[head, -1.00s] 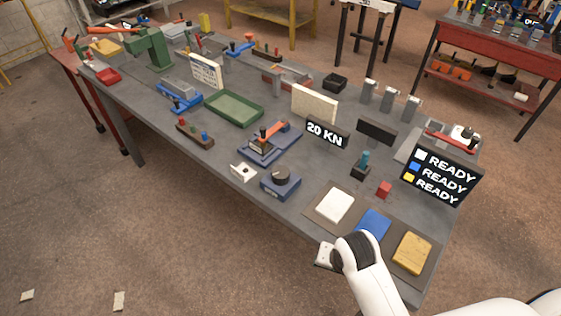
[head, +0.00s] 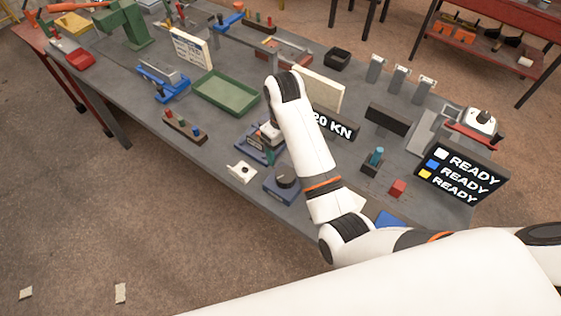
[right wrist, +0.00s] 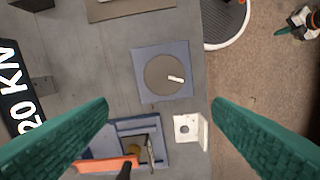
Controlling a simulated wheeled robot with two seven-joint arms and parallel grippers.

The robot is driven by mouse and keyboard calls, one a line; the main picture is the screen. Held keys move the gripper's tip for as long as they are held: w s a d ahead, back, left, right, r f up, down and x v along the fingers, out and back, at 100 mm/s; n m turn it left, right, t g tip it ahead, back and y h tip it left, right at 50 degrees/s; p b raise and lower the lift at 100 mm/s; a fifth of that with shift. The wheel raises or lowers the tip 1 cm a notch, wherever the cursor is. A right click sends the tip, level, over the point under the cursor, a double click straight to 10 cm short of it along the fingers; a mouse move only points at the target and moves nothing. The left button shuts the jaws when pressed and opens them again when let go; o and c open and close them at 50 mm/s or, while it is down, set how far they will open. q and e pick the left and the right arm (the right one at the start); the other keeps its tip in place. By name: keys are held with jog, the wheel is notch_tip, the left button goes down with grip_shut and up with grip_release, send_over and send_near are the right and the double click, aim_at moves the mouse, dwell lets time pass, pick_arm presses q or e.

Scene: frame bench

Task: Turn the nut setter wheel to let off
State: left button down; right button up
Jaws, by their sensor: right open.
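A round dark wheel (head: 285,180) sits on a square blue base (head: 282,194) near the front edge of the bench. In the right wrist view the wheel (right wrist: 163,74) shows from above, with a white mark pointing right. My right gripper (head: 270,156) is over the bench, just left of and behind the wheel, above a blue fixture (head: 248,147). In the right wrist view its green fingers (right wrist: 160,102) are spread apart with nothing held, and the wheel lies beyond the gap, not between them. My left gripper is out of view.
A white bracket with a hole (head: 241,171) stands left of the wheel; it also shows in the right wrist view (right wrist: 186,128). An orange lever (right wrist: 106,163) belongs to the blue fixture. The "20 KN" sign (head: 334,126) and a green tray (head: 226,94) are nearby.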

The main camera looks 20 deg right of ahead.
aim_at(285, 173)
jog(key=shift+s+d+f, duration=0.1)
jog(key=shift+s+f, duration=0.85)
jog(key=shift+s, duration=0.2)
notch_tip(285, 173, down, 4)
jog(key=shift+r+p, duration=0.2)
jog(key=shift+p, duration=0.35)
jog(key=f, duration=0.5)
jog(key=shift+w+p, duration=0.4)
jog(key=shift+f, duration=0.1)
jog(key=shift+c, duration=1)
jog(key=c, duration=0.6)
jog(key=shift+c, duration=0.9)
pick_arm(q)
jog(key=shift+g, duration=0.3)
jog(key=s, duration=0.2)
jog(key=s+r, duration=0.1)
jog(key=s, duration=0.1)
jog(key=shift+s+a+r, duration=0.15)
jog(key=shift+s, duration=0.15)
